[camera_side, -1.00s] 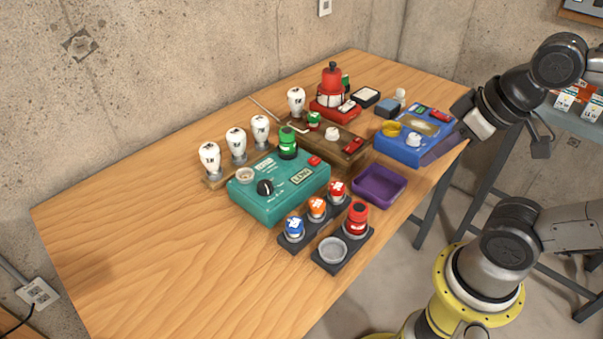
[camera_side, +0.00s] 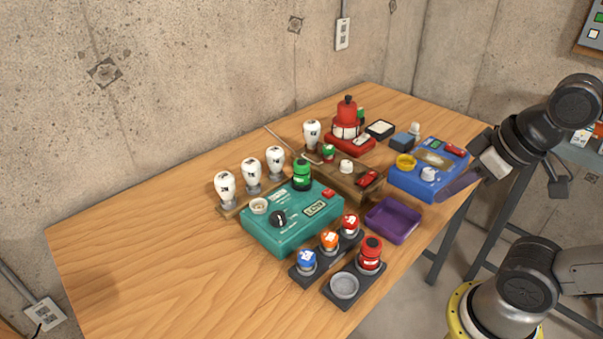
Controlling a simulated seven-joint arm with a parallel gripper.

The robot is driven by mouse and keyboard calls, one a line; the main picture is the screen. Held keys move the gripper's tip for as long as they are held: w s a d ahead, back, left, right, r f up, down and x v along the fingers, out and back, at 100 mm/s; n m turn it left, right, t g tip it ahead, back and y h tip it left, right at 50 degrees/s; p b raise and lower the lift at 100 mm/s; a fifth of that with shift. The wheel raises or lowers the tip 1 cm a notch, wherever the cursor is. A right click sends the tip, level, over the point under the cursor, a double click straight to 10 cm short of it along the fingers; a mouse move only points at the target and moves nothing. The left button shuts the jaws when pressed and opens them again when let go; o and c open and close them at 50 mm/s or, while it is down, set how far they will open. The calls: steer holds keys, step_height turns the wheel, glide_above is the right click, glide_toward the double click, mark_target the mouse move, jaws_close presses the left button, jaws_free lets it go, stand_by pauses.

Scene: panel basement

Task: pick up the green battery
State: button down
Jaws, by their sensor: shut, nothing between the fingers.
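A green cylinder with a dark green cap, which looks like the green battery (camera_side: 302,175), stands upright at the back of the teal box (camera_side: 290,222). Its lower end meets the box top, and I cannot tell how deep it sits. My gripper (camera_side: 446,194) is at the right side of the table, beside the right edge of the blue box (camera_side: 415,182), well away from the green battery. It is shut and empty.
Blue, orange and red capped pieces (camera_side: 329,240), a red cylinder (camera_side: 370,252) and a grey cup (camera_side: 344,286) stand in front. A purple tray (camera_side: 393,219) lies right. The table's left part is clear.

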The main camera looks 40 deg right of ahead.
stand_by(0.4)
steer(key=shift+c, duration=1.4)
jaws_free()
